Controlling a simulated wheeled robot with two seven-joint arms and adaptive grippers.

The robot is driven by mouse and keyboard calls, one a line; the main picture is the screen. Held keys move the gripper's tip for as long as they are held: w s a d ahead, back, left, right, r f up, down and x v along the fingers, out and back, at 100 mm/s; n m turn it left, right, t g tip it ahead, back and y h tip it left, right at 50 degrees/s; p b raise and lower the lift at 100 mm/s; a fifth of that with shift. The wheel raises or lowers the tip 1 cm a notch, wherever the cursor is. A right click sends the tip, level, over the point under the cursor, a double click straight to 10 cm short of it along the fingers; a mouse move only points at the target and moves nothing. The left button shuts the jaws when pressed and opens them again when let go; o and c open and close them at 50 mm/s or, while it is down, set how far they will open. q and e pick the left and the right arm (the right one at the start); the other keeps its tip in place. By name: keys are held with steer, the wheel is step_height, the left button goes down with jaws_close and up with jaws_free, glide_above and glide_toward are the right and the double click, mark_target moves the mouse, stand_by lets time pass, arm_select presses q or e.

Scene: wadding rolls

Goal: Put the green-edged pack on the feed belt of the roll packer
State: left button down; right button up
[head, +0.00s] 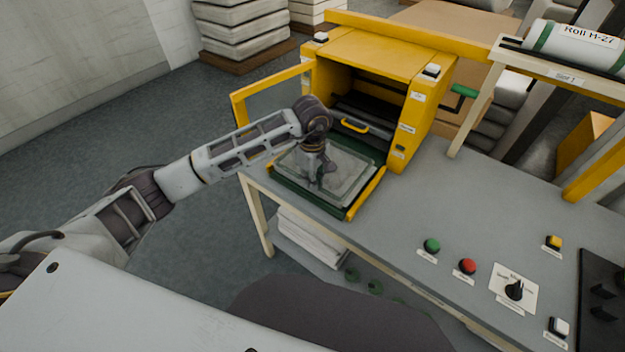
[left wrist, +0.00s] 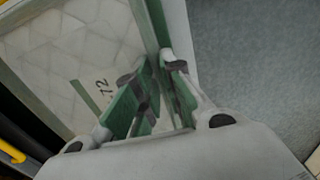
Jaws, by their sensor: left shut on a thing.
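My left gripper (head: 320,183) reaches down over the green-edged pack (head: 348,182), a flat, pale, quilted slab. In the left wrist view the gripper (left wrist: 160,110) is shut on the pack's green edge, and the pack (left wrist: 70,45) shows a green stripe and the digits 72. In the head view the pack is over the dark green feed belt (head: 322,206) in front of the yellow roll packer (head: 385,57). I cannot tell whether it rests on the belt or hangs just above it. The gripper hides part of the pack. My right gripper is out of view.
The packer's yellow-framed door (head: 240,112) stands open at left. A yellow rail (head: 365,195) runs along the belt's right side. Green (head: 432,245) and red (head: 467,266) buttons and a dial (head: 514,289) sit on the grey bench (head: 480,205). A labelled roll (head: 575,45) lies on a rack at right.

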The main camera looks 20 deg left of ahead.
arm_select(q)
steer(key=shift+f, duration=0.1)
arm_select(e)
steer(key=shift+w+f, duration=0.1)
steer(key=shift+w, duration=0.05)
arm_select(q)
steer(key=c, duration=1.5)
jaws_free()
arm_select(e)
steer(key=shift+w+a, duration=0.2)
arm_select(q)
steer(key=shift+r, duration=0.2)
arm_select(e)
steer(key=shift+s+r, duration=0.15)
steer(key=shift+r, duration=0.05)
arm_select(q)
steer(key=shift+r+p, duration=0.45)
steer(key=shift+p, duration=0.15)
steer(key=shift+r, duration=0.35)
step_height(320, 180, up, 4)
step_height(320, 180, up, 7)
steer(key=shift+r+b, duration=0.15)
steer(key=shift+b, duration=0.25)
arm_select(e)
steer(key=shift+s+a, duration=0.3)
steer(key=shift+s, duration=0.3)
